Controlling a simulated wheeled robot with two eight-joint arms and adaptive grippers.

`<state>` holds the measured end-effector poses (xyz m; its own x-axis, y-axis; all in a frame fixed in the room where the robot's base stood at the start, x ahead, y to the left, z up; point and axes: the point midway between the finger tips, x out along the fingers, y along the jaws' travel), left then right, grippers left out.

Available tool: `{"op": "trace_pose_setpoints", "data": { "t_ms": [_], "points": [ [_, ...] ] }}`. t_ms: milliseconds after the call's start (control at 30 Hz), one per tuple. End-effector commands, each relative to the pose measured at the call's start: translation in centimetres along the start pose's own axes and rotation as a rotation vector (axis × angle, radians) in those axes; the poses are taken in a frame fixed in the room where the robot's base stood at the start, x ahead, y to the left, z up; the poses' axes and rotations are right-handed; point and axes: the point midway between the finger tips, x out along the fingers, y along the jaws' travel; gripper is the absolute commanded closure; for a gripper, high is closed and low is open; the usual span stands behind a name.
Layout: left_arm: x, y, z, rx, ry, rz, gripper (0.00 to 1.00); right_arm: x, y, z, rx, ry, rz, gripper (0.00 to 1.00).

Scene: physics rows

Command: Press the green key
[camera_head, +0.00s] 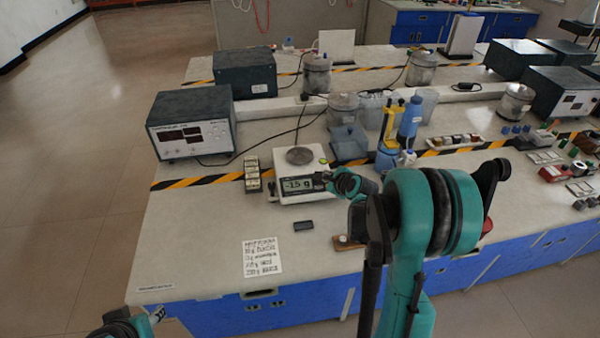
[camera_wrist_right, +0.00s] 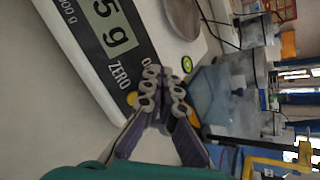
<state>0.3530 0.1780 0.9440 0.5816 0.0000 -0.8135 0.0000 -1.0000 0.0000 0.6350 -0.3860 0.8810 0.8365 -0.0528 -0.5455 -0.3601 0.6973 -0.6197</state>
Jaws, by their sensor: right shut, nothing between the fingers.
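The balance (camera_head: 290,196) is white, with a round metal pan (camera_head: 300,156) and a lit display (camera_head: 299,184) that seems to read -15 g in the head view. My right gripper (camera_wrist_right: 163,74) is shut and empty. Its fingertips are just short of the green key in that picture, and I see no contact. In the head view the right gripper (camera_head: 322,179) is beside the display's right end. A piece of my left arm shows at the lower left; its fingers are unclear.
A yellow key (camera_wrist_right: 132,98) is partly behind the right fingers. A black block (camera_head: 303,225) and written card (camera_head: 262,256) lie in front.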

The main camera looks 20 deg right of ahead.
Motion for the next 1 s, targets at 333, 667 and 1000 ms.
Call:
{"op": "trace_pose_setpoints", "data": {
  "t_ms": [333,667,1000],
  "points": [
    [0.0,0.0,0.0,0.000,0.000,0.000,0.60,0.0,0.0,0.0,0.000,0.000,0.000,1.00],
    [-0.5,0.0,-0.3,0.000,0.000,0.000,0.60,-0.6,-0.5,0.5,0.000,0.000,0.000,1.00],
    [-1.1,0.0,-0.8,0.000,0.000,0.000,0.60,-1.3,-1.0,1.0,0.000,0.000,0.000,1.00]
  ]
}}
